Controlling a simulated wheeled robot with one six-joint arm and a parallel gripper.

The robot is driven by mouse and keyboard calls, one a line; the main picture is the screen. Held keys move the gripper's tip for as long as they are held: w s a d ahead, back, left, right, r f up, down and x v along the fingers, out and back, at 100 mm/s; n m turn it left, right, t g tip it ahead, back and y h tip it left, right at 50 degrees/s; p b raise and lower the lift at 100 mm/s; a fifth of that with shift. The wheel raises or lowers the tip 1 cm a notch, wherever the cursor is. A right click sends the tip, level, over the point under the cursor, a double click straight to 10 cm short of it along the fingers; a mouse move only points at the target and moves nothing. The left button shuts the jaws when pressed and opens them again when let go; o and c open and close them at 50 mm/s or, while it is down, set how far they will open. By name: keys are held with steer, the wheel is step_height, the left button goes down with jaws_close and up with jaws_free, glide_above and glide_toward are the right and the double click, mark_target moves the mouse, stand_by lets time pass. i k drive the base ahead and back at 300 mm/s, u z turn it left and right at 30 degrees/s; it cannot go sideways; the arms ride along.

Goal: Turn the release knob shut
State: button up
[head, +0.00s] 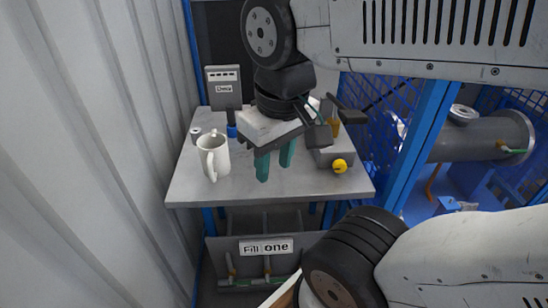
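A round yellow knob (340,166) sits on the front of a small grey box (327,156) at the right of the table. I take it for the release knob, but no label on it is readable. Its turn position cannot be told at this size. My gripper (274,171) hangs over the middle of the table with its two teal fingers pointing down. The fingers are apart with nothing visible between them. They are to the left of the yellow knob and not touching it. My gripper's body and arm hide part of the box and the back of the table.
A white mug (214,156) stands on the grey table (255,194) at left. A grey labelled device (224,88) with a blue part is behind it. A "Fill one" sign (266,247) hangs below. Blue mesh and a flanged grey shell (485,137) with a green handle are at right.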

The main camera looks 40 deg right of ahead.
mark_target(339, 166)
steer(key=z, duration=1.75)
steer(key=k, duration=1.15)
steer(key=z, duration=0.5)
steer(key=i, duration=0.5)
steer(key=z, duration=0.1)
